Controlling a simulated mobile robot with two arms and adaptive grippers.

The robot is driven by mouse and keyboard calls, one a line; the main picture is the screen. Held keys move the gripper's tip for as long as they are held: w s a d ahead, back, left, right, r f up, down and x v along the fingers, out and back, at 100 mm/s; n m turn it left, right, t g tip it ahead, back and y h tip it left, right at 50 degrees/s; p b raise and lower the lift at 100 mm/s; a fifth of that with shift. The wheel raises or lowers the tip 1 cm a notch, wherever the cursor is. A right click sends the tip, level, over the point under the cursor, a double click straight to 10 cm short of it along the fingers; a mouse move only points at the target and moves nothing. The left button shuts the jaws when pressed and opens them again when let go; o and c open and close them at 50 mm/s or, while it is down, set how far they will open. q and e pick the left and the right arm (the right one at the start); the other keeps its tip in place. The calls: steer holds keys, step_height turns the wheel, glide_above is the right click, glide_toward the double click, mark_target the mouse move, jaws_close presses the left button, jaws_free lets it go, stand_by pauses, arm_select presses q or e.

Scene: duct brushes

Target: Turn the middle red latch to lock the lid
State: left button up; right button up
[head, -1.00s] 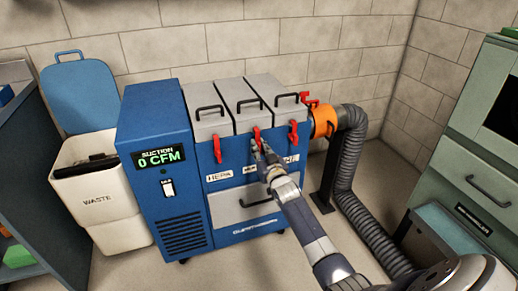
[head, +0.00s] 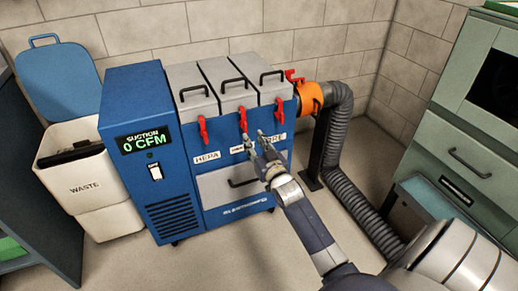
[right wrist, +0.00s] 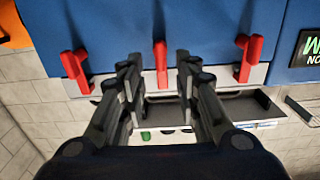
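The middle red latch (head: 243,119) hangs down at the front edge of the middle grey lid (head: 231,88) on the blue suction cabinet. My right gripper (head: 264,139) is open and empty, just below and right of that latch in the head view. In the right wrist view the middle latch (right wrist: 160,62) lies between the lines of the two spread fingers (right wrist: 159,60), with a gap on each side. I see no contact. The left red latch (head: 203,130) and right red latch (head: 279,107) also point down. My left gripper is out of view.
The cabinet's drawer with a black handle (head: 243,182) lies below the labels. An orange hose collar (head: 309,98) and grey hose (head: 340,150) stand to the right. A white waste bin (head: 90,185) stands left, and a green cabinet (head: 455,130) far right.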

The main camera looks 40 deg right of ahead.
steer(key=v, duration=0.3)
steer(key=shift+s, duration=0.35)
steer(key=shift+a+f, duration=0.1)
